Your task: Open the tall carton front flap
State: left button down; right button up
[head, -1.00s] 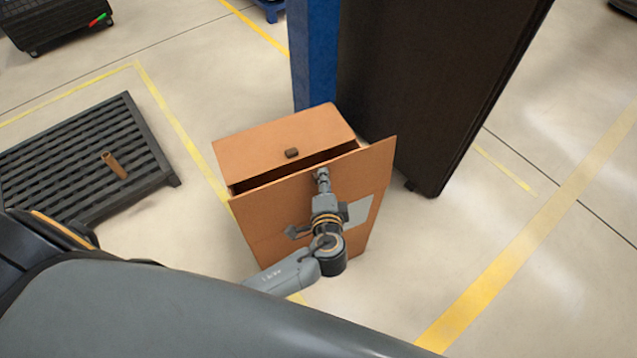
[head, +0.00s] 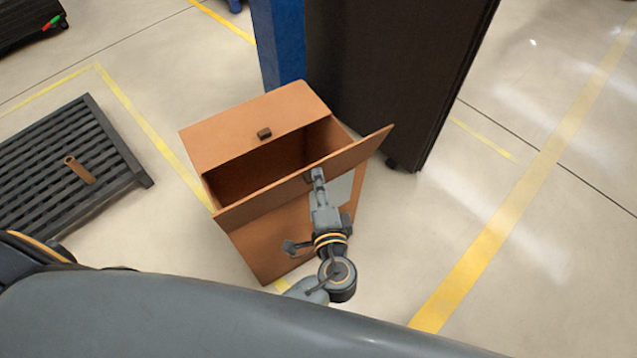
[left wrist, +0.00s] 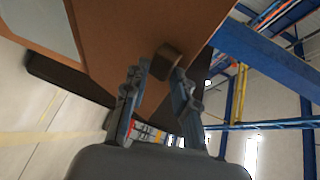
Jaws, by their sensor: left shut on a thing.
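The tall brown carton (head: 275,250) stands upright on the floor. Its front flap (head: 262,202) is tilted outward toward me, leaving a wide dark opening behind it. My left gripper (head: 317,175) is at the flap's upper middle, shut on its small brown knob. In the left wrist view, the knob (left wrist: 166,61) sits between the fingertips of the left gripper (left wrist: 160,75), with the flap's brown face (left wrist: 115,35) behind it. The opposite top panel (head: 225,138) bears another dark knob (head: 264,133). My right gripper is not in view.
A blue post (head: 279,45) and a large dark panel (head: 390,70) stand close behind the carton. A dark slatted pallet (head: 140,172) with a brown tube (head: 80,170) on it lies to the left. The floor at the right is clear.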

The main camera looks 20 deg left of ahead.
pick_arm(q)
jog(key=shift+s+a+f+g, duration=0.15)
jog(key=shift+f, duration=0.35)
jog(key=shift+s+a+f+g, duration=0.1)
jog(key=shift+s+f+g, duration=0.05)
jog(key=shift+f, duration=0.35)
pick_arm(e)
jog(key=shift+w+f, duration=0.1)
pick_arm(q)
jog(key=c, duration=1.5)
grip_release()
jog(key=shift+o, duration=0.4)
jog(key=shift+w+a+f, duration=0.1)
jog(key=shift+w+f, duration=0.05)
jog(key=shift+w, duration=0.1)
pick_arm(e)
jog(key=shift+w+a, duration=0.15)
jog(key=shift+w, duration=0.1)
pick_arm(q)
jog(key=shift+s, duration=0.15)
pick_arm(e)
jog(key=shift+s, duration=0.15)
pick_arm(q)
jog(key=r+v, duration=0.1)
jog(key=v, duration=1.1)
jog(key=shift+d, duration=0.2)
jog(key=shift+w, duration=0.25)
